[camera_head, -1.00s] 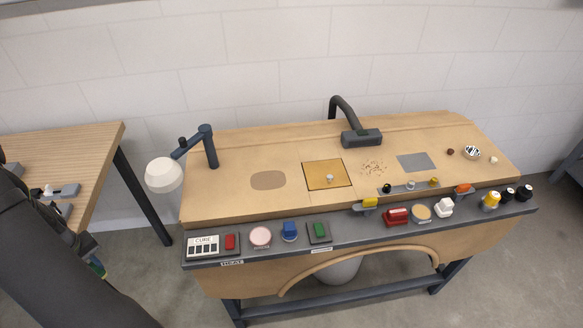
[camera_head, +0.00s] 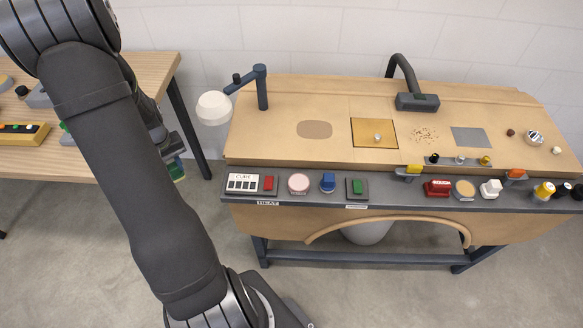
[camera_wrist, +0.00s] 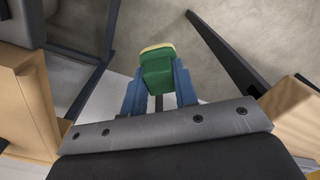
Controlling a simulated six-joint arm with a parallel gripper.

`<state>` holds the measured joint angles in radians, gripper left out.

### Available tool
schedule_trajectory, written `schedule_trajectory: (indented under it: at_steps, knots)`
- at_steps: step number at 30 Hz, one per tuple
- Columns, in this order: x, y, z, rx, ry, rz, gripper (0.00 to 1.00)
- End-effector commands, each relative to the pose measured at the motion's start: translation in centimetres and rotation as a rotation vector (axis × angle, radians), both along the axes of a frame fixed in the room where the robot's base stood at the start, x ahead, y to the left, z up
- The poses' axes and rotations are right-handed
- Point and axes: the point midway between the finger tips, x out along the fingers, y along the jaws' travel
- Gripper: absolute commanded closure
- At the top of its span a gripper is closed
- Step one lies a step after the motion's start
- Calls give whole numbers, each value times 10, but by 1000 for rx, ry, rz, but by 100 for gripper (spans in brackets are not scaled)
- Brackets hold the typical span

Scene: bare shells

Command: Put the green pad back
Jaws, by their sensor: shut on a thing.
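The green pad (camera_wrist: 158,72), a green block with a yellow layer at its far end, is between the blue fingers of my gripper (camera_wrist: 158,88) in the wrist view. My gripper is shut on it and holds it in the air above the grey floor. In the head view my gripper (camera_head: 175,160) is left of the bench, partly hidden by my arm, and a bit of green and yellow shows at its tip. Another green block (camera_head: 357,187) sits on a dark base on the front ledge of the workbench (camera_head: 290,95).
A wooden table (camera_head: 150,72) stands at the left, with a yellow tray (camera_head: 25,134) on it. A lamp (camera_head: 213,107) rises at the bench's left end. Floor lies between the tables.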

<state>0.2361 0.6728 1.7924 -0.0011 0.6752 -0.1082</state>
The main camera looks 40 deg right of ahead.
Motion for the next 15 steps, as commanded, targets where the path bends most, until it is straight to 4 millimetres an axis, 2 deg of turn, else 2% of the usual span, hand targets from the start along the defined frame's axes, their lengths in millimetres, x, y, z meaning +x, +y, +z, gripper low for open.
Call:
schedule_trajectory:
  at_steps: [1,9,15]
  knots:
    - [-11,-15,13,-2,-6,-54,95]
    - [-71,-90,80,-2,-6,-400,95]
    - [-117,-140,121,-2,-5,-651,95]
